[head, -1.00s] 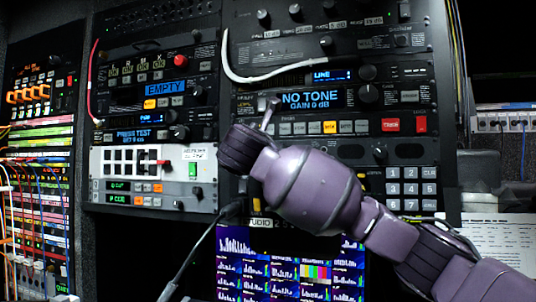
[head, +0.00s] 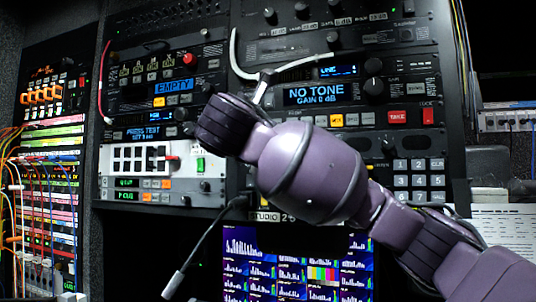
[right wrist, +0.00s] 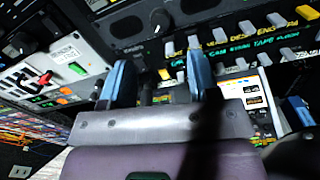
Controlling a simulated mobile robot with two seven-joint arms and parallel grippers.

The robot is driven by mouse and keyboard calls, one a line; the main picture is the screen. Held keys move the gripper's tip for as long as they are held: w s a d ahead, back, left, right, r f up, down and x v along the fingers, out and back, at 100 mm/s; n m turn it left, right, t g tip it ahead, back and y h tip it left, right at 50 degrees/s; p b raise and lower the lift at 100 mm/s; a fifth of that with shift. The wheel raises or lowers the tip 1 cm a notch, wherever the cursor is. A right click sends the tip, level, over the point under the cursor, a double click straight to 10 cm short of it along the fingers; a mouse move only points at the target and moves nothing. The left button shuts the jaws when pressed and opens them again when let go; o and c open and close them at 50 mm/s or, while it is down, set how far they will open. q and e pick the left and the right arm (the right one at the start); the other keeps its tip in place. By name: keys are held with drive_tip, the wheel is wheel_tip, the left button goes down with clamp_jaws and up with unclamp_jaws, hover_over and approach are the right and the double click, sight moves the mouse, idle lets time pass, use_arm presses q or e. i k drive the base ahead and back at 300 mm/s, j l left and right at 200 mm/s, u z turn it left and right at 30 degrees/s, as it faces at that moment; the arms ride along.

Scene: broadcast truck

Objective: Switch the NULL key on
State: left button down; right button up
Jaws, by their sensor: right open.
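I cannot make out a key lettered NULL in either view. In the right wrist view, a dark panel (right wrist: 213,20) carries rows of small keys (right wrist: 222,38) with yellow and green lettering, mostly too small to read. My right gripper (right wrist: 160,72) is open and empty, its two blue fingers pointing at this panel. Some keys show between and beyond the fingers; contact cannot be told. In the head view my right arm crosses from the lower right and covers part of the middle rack. My left gripper is out of view.
A NO TONE display (head: 329,93) and a red TAKE key (head: 397,117) sit on the middle rack. A white cable (head: 260,70) loops above. A white panel (head: 108,160) is at left. A monitor (head: 300,268) is below, with a black gooseneck (head: 200,245) beside it.

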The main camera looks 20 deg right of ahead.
sight(370, 39)
drive_tip(key=k+j, duration=0.8)
